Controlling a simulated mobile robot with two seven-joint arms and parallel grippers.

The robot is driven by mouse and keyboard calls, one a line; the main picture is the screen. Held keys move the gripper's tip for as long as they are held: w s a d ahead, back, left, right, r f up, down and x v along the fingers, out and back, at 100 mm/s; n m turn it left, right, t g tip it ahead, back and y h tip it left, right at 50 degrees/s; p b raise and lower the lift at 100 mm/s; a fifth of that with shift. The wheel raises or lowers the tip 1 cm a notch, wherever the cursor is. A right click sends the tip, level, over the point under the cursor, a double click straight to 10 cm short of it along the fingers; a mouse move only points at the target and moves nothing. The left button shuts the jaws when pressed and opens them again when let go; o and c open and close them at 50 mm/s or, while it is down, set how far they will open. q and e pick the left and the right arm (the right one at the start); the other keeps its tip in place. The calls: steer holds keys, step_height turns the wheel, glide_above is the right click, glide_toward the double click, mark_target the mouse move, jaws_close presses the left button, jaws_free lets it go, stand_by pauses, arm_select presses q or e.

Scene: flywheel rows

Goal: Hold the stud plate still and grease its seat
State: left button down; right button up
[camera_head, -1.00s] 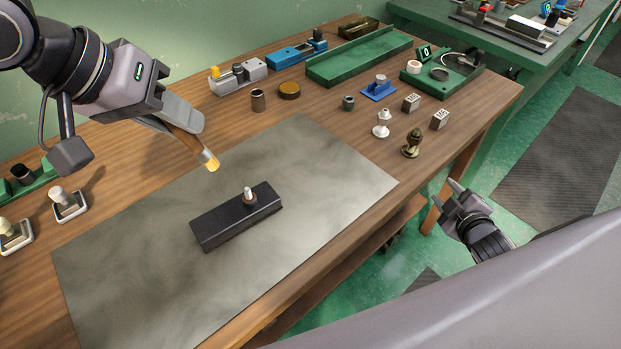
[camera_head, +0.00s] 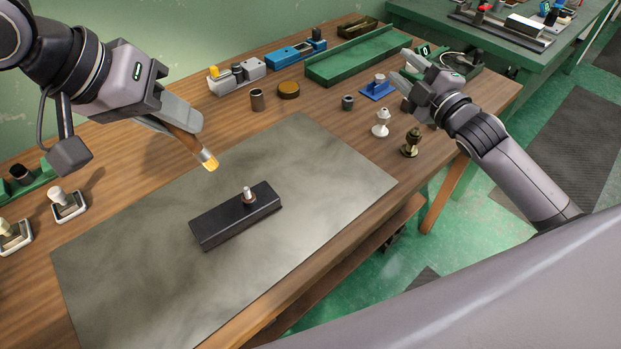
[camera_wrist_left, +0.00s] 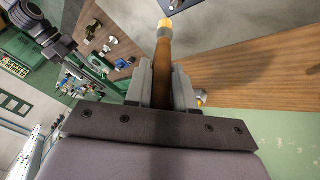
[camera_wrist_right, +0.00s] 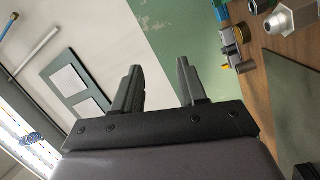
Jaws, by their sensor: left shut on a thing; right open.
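The stud plate (camera_head: 225,222) is a black block with an upright metal stud (camera_head: 248,194) near its right end. It lies on the grey mat, with nothing touching it. My left gripper (camera_head: 190,135) is shut on a brush (camera_head: 207,158) with a brown handle and yellow tip. It holds the brush above the mat, up and left of the plate; the brush also shows in the left wrist view (camera_wrist_left: 163,60). My right gripper (camera_head: 407,68) is open and empty, raised over the table's right end; its two fingers show apart in the right wrist view (camera_wrist_right: 158,90).
The grey mat (camera_head: 130,260) is otherwise clear. Along the back stand a dark cup (camera_head: 257,99), a brown round tin (camera_head: 288,89), a blue holder (camera_head: 378,90) and a green tray (camera_head: 350,62). White and bronze knobs (camera_head: 381,122) stand at the right. Two stamps (camera_head: 66,203) sit at the left.

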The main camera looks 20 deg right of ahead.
steer(key=a+g+y, duration=0.2)
steer(key=a+y, duration=0.2)
steer(key=a, duration=0.6)
steer(key=m+g+y, duration=0.3)
steer(key=g+y, duration=0.3)
steer(key=g, duration=0.4)
glide_toward(246, 188)
steer(key=shift+g+h, duration=0.3)
steer(key=x, duration=1)
steer(key=shift+w+a+f, duration=0.1)
steer(key=shift+f, duration=0.05)
jaws_close()
steer(key=shift+c, duration=1.7)
jaws_free()
steer(key=c, duration=0.3)
steer(key=shift+c, duration=0.2)
